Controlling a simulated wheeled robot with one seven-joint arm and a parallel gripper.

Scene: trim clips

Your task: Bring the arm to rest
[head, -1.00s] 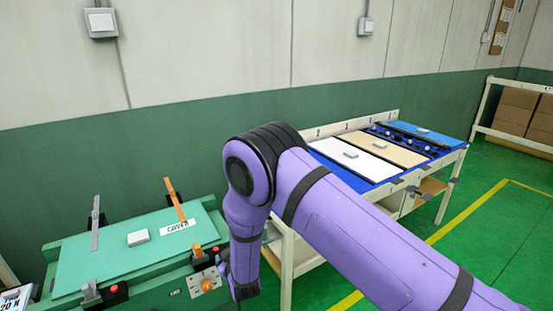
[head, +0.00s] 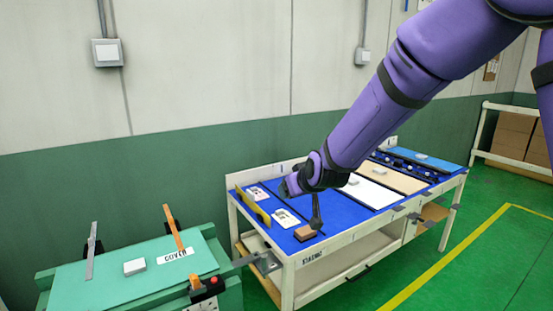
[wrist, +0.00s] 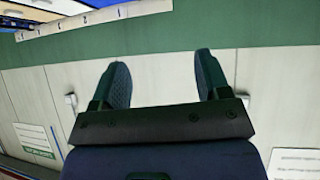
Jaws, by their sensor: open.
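My arm comes in from the upper right of the head view, with its purple links raised across the blue-topped bench (head: 345,221). My gripper (head: 288,187) is at the lower left end of the arm, in front of the bench's left part in the picture. In the wrist view my gripper (wrist: 163,68) has its two dark fingers wide apart, with nothing between them. Behind the fingers is the pale and green wall (wrist: 170,85), seen upside down.
A green fixture table (head: 100,280) with a "COVER" label (head: 174,255) and an orange clamp arm (head: 173,227) stands at the lower left. A brown block (head: 305,233) lies on the bench's front left. White, tan and blue panels (head: 432,161) lie farther right. Green floor is open at the right.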

